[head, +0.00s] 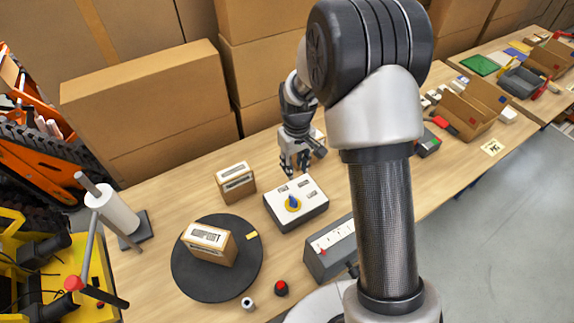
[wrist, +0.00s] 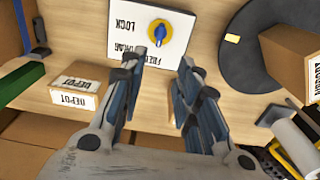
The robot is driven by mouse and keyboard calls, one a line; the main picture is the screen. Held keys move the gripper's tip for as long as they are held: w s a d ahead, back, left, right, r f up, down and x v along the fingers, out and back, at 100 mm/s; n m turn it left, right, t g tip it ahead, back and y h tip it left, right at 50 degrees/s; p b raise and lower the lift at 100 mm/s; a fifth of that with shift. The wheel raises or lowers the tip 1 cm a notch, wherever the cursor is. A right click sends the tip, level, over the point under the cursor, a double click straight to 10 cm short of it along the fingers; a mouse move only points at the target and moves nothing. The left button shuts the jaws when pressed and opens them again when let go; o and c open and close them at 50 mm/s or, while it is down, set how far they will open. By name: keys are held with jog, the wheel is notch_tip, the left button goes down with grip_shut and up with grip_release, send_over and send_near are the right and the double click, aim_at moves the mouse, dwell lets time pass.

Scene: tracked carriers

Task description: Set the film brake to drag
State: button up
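The film brake is a box with a white top plate (head: 312,209), standing on the table in the middle of the head view. Its blue knob (head: 292,202) sits on a yellow disc. In the wrist view the knob (wrist: 158,33) is near the top, with upside-down labels LOCK, DRAG and FREE on the plate (wrist: 180,20). The knob's pointed end seems to face the FREE side, but its exact setting is hard to tell. My gripper (head: 294,168) is just behind and above the box, apart from the knob. In the wrist view its fingers (wrist: 165,62) are spread and empty.
A black turntable (head: 187,279) bears a labelled carton (head: 222,245). A DEPOT carton (head: 237,182) stands left of the brake. A grey box (head: 322,258) with a red pointer stands in front. A white roll (head: 118,213) is at far left; large cardboard boxes (head: 150,100) line the back.

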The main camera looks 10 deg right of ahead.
aim_at(293, 198)
jog(key=f, duration=1.3)
jog(key=f+b, duration=0.1)
jog(key=f, duration=0.5)
jog(key=shift+w+a+f, duration=0.1)
jog(key=shift+w+f, duration=0.05)
jog(key=shift+w, duration=0.1)
jog(key=shift+c, duration=0.5)
grip_shut()
